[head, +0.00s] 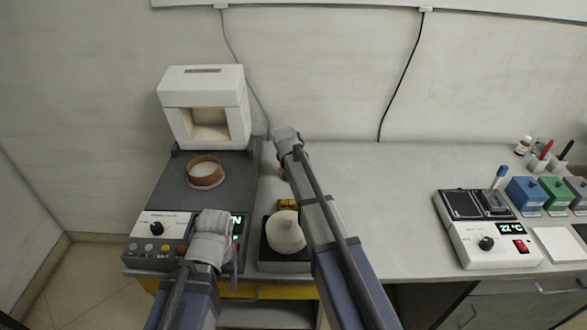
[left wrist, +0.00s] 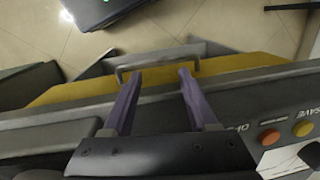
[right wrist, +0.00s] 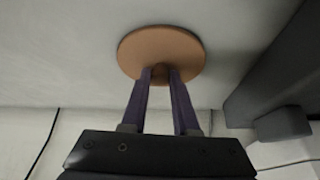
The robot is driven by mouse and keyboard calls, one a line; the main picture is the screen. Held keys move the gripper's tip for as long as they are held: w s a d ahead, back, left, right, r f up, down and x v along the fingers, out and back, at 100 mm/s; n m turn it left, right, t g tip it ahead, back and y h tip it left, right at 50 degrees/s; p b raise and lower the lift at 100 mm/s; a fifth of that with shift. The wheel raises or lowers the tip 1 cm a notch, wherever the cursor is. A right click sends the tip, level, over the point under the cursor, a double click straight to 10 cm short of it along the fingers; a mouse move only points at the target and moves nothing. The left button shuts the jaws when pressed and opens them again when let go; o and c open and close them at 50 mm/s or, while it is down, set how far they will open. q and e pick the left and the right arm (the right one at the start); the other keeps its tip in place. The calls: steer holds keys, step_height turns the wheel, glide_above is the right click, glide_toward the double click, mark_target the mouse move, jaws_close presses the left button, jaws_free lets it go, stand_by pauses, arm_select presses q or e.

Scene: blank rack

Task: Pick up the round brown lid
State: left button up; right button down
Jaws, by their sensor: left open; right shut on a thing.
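The round brown lid (right wrist: 160,52) shows as a flat disc in the right wrist view, against a pale grey surface. My right gripper (right wrist: 160,76) is shut on a small knob at the middle of the lid. In the head view a sliver of brown (head: 282,173) beside my right arm appears to be the lid; the arm hides the rest. I cannot tell whether the lid touches the bench. My left gripper (left wrist: 160,74) is open and empty, low by the bench's front edge, near the yellow drawer front (left wrist: 230,67).
A brown-rimmed round dish (head: 205,171) sits on the dark top of the device at left, before a white box furnace (head: 203,100). Right of that arm, the bench (head: 385,220) is clear up to a white heater unit (head: 480,240).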

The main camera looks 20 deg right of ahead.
arm_select(q)
step_height(320, 180, up, 10)
steer(key=p, duration=0.9)
steer(key=shift+p, duration=0.35)
steer(key=shift+c, duration=0.7)
